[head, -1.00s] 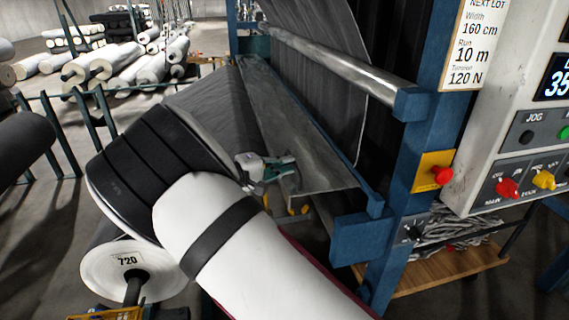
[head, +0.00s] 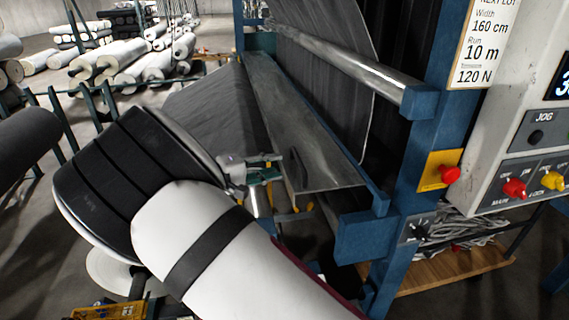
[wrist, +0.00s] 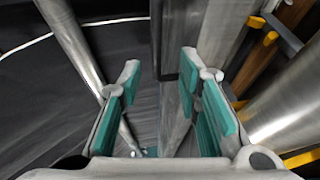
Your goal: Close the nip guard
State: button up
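The nip guard appears to be the long grey metal plate (head: 306,145) that runs along the blue machine frame in the head view, below the shiny roller (head: 345,62). It slants away from me, with its near end beside my gripper (head: 264,168). In the wrist view my gripper (wrist: 162,95) has its two green-padded fingers spread apart. A grey metal edge (wrist: 173,95) shows between and beyond the fingers. I cannot tell whether either finger touches it.
A blue post (head: 412,170) with a red button (head: 450,174) stands to the right, beside a control panel (head: 508,130). Dark fabric (head: 212,108) slopes left of the plate. Stacked rolls (head: 125,62) lie at the back left. Yellow parts (wrist: 270,38) show right of the fingers.

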jog(key=v, duration=0.6)
jog(key=shift+f, duration=0.1)
jog(key=s+d+r+m+g+y, duration=0.2)
jog(key=s+d+r+g+y, duration=0.15)
jog(key=d, duration=0.65)
jog(key=s+d+r+m+g+y, duration=0.25)
jog(key=s+d+r+g, duration=0.2)
jog(key=d, duration=0.65)
jog(key=s+d+r+t+y, duration=0.1)
jog(key=s+d+y, duration=0.1)
jog(key=s, duration=0.5)
jog(key=s+d+r+m+t+y, duration=0.1)
jog(key=s+d+r+t+y, duration=0.1)
jog(key=s, duration=0.6)
jog(key=s+d+r+t+y, duration=0.1)
jog(key=s+d+y, duration=0.1)
jog(key=s, duration=0.6)
jog(key=shift+s+r+m+t+y, duration=0.25)
jog(key=shift+r+m+t+y, duration=0.1)
jog(key=shift+y, duration=0.25)
